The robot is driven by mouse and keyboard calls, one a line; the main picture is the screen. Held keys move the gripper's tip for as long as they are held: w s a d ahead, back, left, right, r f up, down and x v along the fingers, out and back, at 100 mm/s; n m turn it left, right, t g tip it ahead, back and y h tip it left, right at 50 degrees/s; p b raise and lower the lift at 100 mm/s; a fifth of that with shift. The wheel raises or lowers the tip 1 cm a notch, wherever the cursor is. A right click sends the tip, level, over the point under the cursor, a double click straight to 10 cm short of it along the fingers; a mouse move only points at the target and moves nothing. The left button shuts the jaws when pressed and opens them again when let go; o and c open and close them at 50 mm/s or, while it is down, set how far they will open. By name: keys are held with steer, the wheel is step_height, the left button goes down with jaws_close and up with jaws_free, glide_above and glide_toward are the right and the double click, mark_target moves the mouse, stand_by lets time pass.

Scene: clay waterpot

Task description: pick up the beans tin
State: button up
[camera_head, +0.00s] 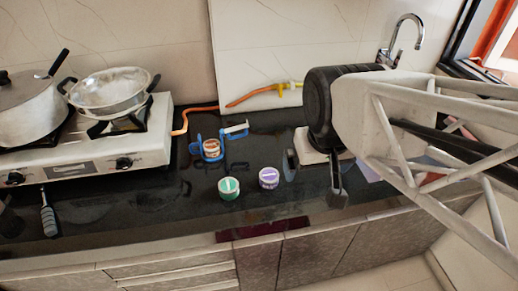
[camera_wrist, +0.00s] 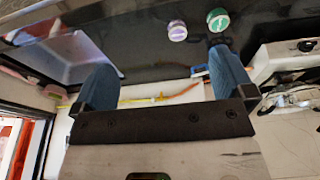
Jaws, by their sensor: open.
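Three small round tins are on the dark counter: a green-topped tin (camera_head: 229,188), a purple-topped tin (camera_head: 269,178) and a brownish-orange one (camera_head: 212,147) set against a blue holder. Their labels are too small to read, so I cannot tell which is the beans tin. My gripper (camera_head: 314,190) is open and empty, to the right of the purple tin and apart from it. In the wrist view, the purple tin (camera_wrist: 177,30) and green tin (camera_wrist: 218,20) show beyond the fingers, near the top edge. The green tin is close to the right finger's tip in that picture.
A white gas stove (camera_head: 95,150) with a pot (camera_head: 28,110) and a steel pan (camera_head: 110,92) stands at the left. An orange hose (camera_head: 255,95) runs along the back wall. A tap (camera_head: 405,30) is at the back right. The counter in front of the tins is clear.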

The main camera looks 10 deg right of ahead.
steer(key=n+g, duration=0.3)
steer(key=n, duration=1.9)
glide_above(269, 175)
steer(key=f, duration=2.2)
steer(key=shift+s, duration=0.3)
steer(key=shift+w+f+n, duration=0.25)
steer(key=shift+f+n, duration=0.25)
steer(key=shift+n, duration=0.1)
steer(key=shift+f, duration=0.1)
steer(key=shift+f, duration=1.2)
